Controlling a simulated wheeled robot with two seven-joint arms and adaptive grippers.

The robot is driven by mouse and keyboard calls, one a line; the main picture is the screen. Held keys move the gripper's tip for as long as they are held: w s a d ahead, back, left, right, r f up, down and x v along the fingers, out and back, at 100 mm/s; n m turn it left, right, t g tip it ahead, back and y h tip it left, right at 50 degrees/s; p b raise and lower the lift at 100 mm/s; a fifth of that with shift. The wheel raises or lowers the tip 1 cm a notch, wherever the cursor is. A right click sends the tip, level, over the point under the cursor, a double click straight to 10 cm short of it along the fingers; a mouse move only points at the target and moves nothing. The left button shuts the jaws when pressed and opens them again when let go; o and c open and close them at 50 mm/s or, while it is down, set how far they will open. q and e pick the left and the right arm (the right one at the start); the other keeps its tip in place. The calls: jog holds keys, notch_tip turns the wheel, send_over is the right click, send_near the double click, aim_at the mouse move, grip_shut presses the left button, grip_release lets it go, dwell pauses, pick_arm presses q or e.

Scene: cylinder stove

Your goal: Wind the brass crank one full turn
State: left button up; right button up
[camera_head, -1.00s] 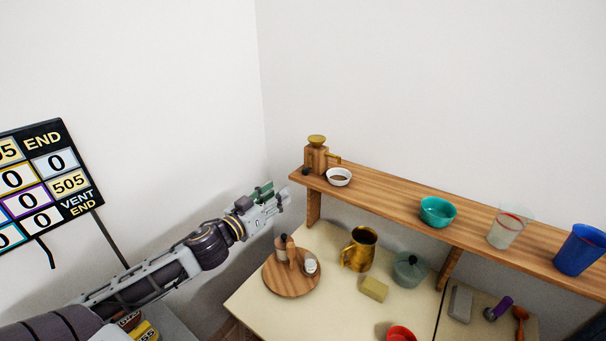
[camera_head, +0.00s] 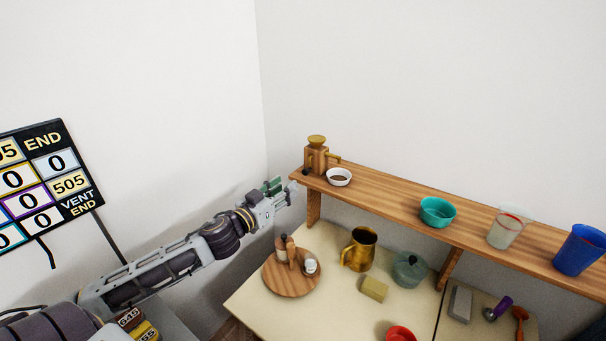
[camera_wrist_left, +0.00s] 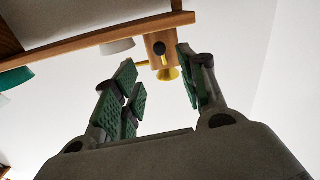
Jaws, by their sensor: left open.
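A wooden grinder (camera_head: 315,160) with a brass funnel top stands at the left end of the wall shelf. The brass crank (camera_head: 334,157) sticks out from its right side. A dark knob (camera_head: 306,172) shows low on the grinder. My left gripper (camera_head: 284,187) is open and empty, in front of and slightly below the shelf's left end. In the left wrist view, which looks upside down, the grinder (camera_wrist_left: 157,46), its dark knob and the brass crank (camera_wrist_left: 142,64) appear beyond and between the parted green-padded fingers (camera_wrist_left: 160,88). No contact shows. My right gripper is out of view.
A white bowl (camera_head: 339,176) stands right beside the grinder on the shelf (camera_head: 390,190). A teal bowl (camera_head: 437,212) and cups stand farther right. Below are a round wooden board (camera_head: 292,284), a brass mug (camera_head: 360,250) and a lidded pot (camera_head: 409,270). A sign board (camera_head: 45,185) stands left.

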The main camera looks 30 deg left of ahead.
aim_at(304, 172)
pick_arm(q)
jog(key=shift+w+d+p, duration=0.2)
jog(key=shift+w, duration=1.2)
jog(key=shift+w+d+p, duration=0.15)
jog(key=shift+w, duration=1.25)
jog(key=shift+w+d, duration=0.1)
jog(key=shift+w, duration=0.45)
jog(key=shift+w+d+p, duration=0.1)
jog(key=shift+w+p, duration=0.2)
jog(key=shift+w, duration=0.65)
jog(key=shift+w+d, duration=0.1)
jog(key=shift+w, duration=0.7)
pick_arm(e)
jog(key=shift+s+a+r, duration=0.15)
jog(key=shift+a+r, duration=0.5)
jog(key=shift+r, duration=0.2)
pick_arm(q)
jog(key=shift+c, duration=0.2)
